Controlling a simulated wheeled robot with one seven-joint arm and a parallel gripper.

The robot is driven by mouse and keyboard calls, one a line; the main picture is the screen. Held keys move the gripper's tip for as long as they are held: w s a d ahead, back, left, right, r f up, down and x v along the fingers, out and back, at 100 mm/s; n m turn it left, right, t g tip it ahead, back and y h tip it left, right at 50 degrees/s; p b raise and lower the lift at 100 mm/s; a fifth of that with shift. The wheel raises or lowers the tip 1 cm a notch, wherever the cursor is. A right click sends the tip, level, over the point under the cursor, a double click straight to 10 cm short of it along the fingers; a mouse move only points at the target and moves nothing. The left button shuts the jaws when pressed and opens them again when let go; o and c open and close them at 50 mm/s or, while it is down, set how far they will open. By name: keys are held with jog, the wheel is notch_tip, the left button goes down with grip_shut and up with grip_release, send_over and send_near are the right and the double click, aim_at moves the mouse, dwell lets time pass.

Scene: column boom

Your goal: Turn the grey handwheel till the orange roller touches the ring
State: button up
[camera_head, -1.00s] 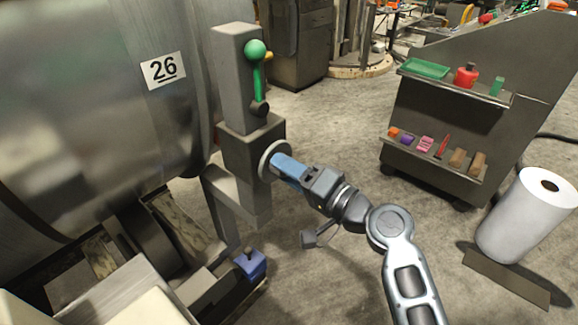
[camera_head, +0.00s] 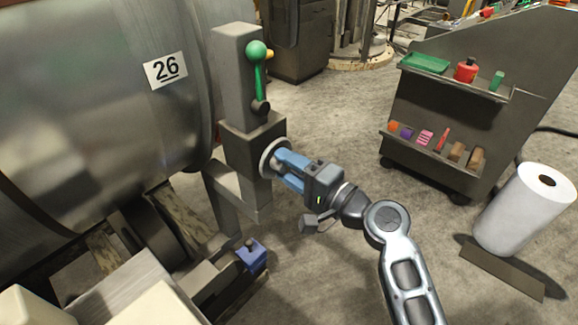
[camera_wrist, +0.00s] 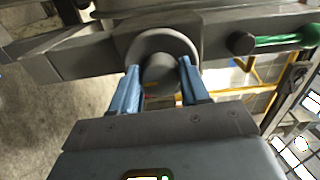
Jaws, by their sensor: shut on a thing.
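The grey handwheel (camera_head: 264,160) sits on the front of a grey block on the column, beside the large metal drum. My gripper (camera_head: 279,164) reaches it from the right, its blue fingers shut on the wheel's middle. In the wrist view the handwheel's rim (camera_wrist: 139,40) arches above the fingers, and my gripper (camera_wrist: 158,76) has one finger on each side of the round grey hub. I cannot make out the ring or any contact.
A green-ball lever (camera_head: 258,75) stands on the column above the wheel. A blue block (camera_head: 251,256) lies low in front. A grey tool cart (camera_head: 440,120) and a white roll (camera_head: 525,210) stand to the right. Open concrete floor lies between column and cart.

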jog(key=o, duration=1.1)
jog(key=shift+c, duration=0.2)
jog(key=b+v, duration=0.1)
jog(key=v, duration=0.6)
jog(key=shift+s+d, duration=0.25)
jog(key=shift+d, duration=0.1)
